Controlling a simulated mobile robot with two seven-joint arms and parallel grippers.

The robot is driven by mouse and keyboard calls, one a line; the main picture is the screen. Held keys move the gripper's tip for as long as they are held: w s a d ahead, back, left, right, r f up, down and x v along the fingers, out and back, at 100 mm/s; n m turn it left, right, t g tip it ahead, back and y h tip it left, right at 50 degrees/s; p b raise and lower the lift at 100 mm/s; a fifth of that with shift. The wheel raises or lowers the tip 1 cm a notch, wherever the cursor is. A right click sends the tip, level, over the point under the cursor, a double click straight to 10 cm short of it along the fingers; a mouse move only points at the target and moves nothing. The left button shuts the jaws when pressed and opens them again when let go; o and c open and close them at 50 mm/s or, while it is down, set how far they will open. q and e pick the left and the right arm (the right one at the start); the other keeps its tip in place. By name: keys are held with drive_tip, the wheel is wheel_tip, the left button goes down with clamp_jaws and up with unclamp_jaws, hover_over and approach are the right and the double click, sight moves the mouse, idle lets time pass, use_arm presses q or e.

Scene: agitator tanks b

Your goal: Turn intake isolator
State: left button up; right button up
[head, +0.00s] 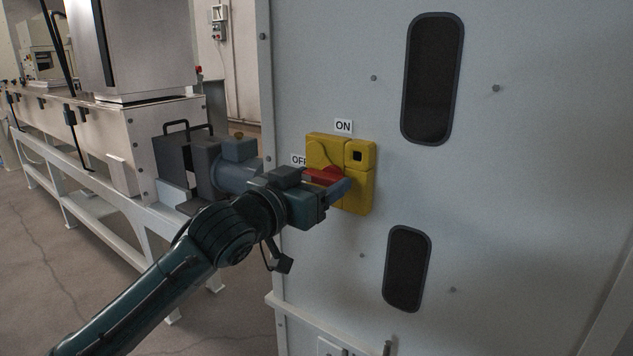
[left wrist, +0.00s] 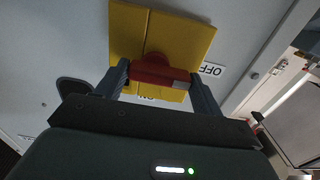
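The intake isolator is a yellow switch box (head: 357,188) on a pale cabinet wall, with a red handle (head: 322,175). An ON label (head: 343,126) is above it and a partly covered OFF label (head: 298,160) is at its left. The handle lies roughly crosswise, on the OFF side. My left gripper (head: 338,190) is at the front of the box. In the left wrist view its two fingers (left wrist: 162,88) stand wide apart, one at each end of the red handle (left wrist: 158,70); I cannot tell whether they touch it. My right gripper is not in view.
The cabinet wall (head: 310,250) has two dark oval windows (head: 432,80) and small bolts. A grey motor unit (head: 236,165) stands behind my left gripper, by a white-framed machine (head: 100,130). The floor (head: 50,250) at the left is clear.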

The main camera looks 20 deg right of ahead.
use_arm(q)
drive_tip(key=c, duration=0.4)
drive_tip(key=shift+c, duration=0.4)
